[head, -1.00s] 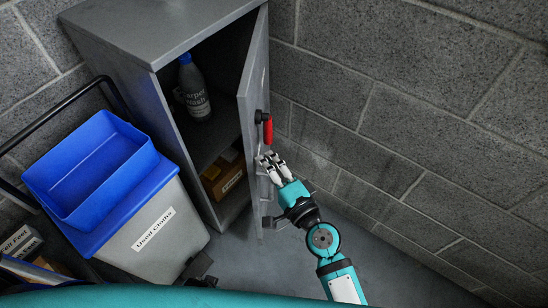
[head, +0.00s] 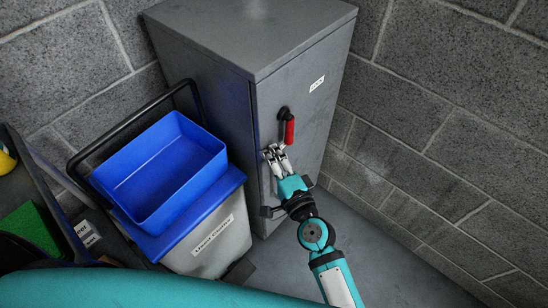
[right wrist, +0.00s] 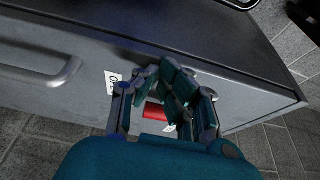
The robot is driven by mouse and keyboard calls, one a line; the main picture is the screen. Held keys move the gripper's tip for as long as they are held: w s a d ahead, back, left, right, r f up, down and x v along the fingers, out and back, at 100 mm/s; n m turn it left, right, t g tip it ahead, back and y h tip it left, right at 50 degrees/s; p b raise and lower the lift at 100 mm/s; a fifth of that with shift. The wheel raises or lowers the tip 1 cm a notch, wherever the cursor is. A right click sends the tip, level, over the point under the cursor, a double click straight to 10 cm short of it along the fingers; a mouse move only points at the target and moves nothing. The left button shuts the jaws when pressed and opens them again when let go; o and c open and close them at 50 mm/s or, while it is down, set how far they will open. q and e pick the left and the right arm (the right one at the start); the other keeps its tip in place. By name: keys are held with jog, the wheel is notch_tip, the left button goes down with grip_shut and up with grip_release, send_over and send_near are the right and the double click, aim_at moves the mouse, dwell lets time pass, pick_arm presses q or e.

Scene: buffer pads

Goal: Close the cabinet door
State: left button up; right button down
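The grey metal cabinet (head: 250,50) stands in the corner of the block walls. Its door (head: 308,125) now lies against the cabinet front, and no gap or interior shows. A red door handle (head: 289,130) on a black mount sits on the door. My right gripper (head: 275,152) is at the door face, just below and left of the handle. In the right wrist view its fingers (right wrist: 162,85) come near each other, with a red part (right wrist: 155,111) visible between their links. I cannot tell whether they grip anything. My left gripper is out of view.
A cart with a blue bin (head: 165,170) and a grey used-cloths container (head: 215,240) stands close to the cabinet's left. A shelf with a green pad (head: 30,225) is at the far left. Block wall (head: 440,130) bounds the right; the floor (head: 390,265) before it is clear.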

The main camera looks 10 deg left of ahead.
jog(key=shift+a+f, duration=0.2)
jog(key=shift+s, duration=0.1)
jog(key=v, duration=1.2)
jog(key=shift+d, duration=0.15)
jog(key=shift+r, duration=0.1)
